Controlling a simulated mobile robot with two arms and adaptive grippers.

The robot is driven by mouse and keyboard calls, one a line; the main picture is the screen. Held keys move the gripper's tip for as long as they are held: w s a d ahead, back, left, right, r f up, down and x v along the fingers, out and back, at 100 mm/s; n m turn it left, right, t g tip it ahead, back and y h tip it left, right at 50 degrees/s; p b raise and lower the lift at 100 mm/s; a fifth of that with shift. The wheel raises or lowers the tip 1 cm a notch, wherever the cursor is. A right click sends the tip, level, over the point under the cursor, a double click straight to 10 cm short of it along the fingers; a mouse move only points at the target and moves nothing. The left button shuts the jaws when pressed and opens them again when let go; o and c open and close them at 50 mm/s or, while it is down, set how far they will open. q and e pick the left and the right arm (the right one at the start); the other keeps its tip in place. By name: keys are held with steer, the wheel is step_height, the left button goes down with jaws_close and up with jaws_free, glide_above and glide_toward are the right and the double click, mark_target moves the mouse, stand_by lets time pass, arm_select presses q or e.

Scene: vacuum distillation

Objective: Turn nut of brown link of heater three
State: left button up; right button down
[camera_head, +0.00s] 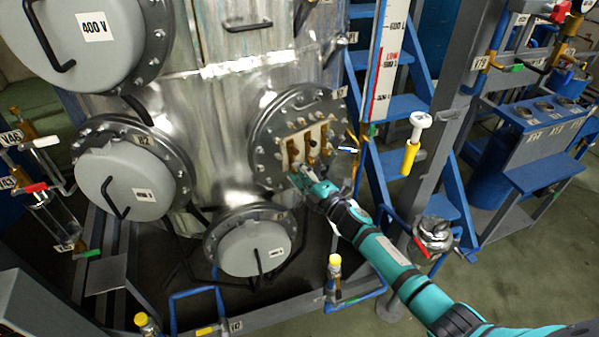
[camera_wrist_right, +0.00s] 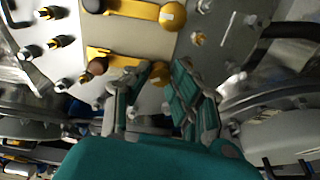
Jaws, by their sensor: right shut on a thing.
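The open round flange (camera_head: 262,150) of a heater shows in the head view, with a pale panel bearing several brass links (camera_head: 311,150). My right gripper (camera_head: 303,172) is at the lower edge of this panel. In the right wrist view, my right gripper (camera_wrist_right: 160,80) has its two fingers around a brass nut (camera_wrist_right: 160,72) at the end of a brass link (camera_wrist_right: 110,56) with a brown nut (camera_wrist_right: 97,66) at its other end. The gripper is shut on the brass nut; the fingers partly hide it. A second link (camera_wrist_right: 140,9) lies above, apart from the fingers. My left gripper is out of view.
Closed grey covers with black handles stand left (camera_head: 125,180) and below (camera_head: 250,245) the open flange. Bolts (camera_wrist_right: 55,42) ring the panel near the gripper.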

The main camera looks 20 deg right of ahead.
steer(key=m, duration=0.5)
steer(key=shift+p, duration=0.4)
steer(key=shift+f+m, duration=0.1)
steer(key=shift+m, duration=0.2)
steer(key=c, duration=1.1)
jaws_free()
steer(key=shift+c, duration=0.2)
steer(key=shift+s+d, duration=0.15)
steer(key=shift+s, duration=0.15)
steer(key=v, duration=1.1)
steer(key=shift+s, duration=0.2)
